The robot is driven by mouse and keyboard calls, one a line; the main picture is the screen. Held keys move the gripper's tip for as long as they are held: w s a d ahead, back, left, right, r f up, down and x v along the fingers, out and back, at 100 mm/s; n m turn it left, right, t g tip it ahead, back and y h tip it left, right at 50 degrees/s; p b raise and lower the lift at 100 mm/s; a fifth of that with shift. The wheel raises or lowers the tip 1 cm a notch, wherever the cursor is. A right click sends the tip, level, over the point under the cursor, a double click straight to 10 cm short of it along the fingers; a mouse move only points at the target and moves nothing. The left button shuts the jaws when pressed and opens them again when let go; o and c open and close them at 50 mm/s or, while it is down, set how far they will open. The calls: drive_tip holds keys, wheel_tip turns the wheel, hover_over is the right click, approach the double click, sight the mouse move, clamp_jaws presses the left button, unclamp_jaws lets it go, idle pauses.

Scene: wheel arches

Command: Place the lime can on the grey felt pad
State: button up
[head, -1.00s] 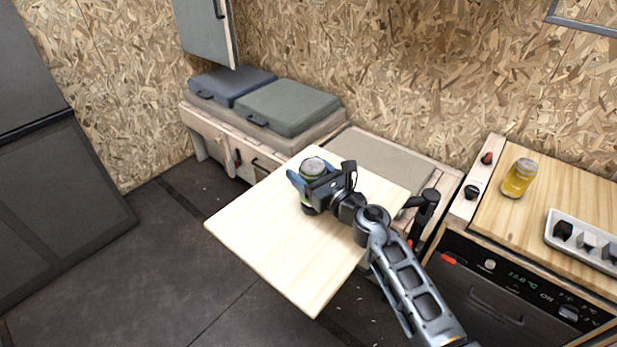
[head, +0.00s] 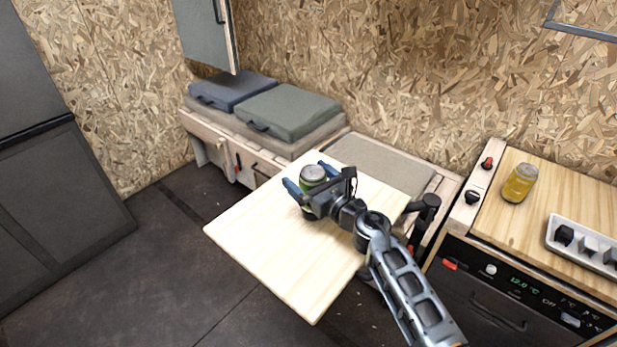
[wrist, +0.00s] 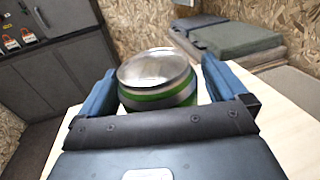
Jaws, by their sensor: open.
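A green can with a silver top, the lime can (head: 312,174), stands upright on the pale wooden table (head: 270,247), near its far edge. My gripper (head: 306,178) is open, with its blue fingers on either side of the can. In the wrist view the can (wrist: 158,82) sits between the two spread fingers of my gripper (wrist: 158,90), with gaps visible at both sides. The can's lower part is hidden by my gripper. I cannot make out a grey felt pad on the table.
A yellow can (head: 519,183) and a white tray (head: 585,243) of dark and grey blocks stand on the counter at right. A green cushion (head: 288,110) and a blue-grey cushion (head: 232,89) lie on the bench behind. The table's front left is clear.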

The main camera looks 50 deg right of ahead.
drive_tip(key=s+a+b, duration=0.1)
drive_tip(key=s+a, duration=0.1)
drive_tip(key=s, duration=0.9)
drive_tip(key=shift+s+a+r+b, duration=0.15)
drive_tip(key=shift+s+a+b, duration=0.05)
drive_tip(key=shift+s+b, duration=0.2)
drive_tip(key=s+a+r+m+g+y, duration=0.1)
drive_tip(key=s+a+r+m, duration=0.3)
drive_tip(key=s+a+m, duration=0.6)
drive_tip(key=s+a+r+m+g+y, duration=0.1)
drive_tip(key=s+a+r+m, duration=0.3)
drive_tip(key=s+a+m, duration=0.6)
drive_tip(key=shift+s+m+g+y, duration=0.55)
drive_tip(key=shift+s+m, duration=3)
drive_tip(key=shift+m, duration=3.35)
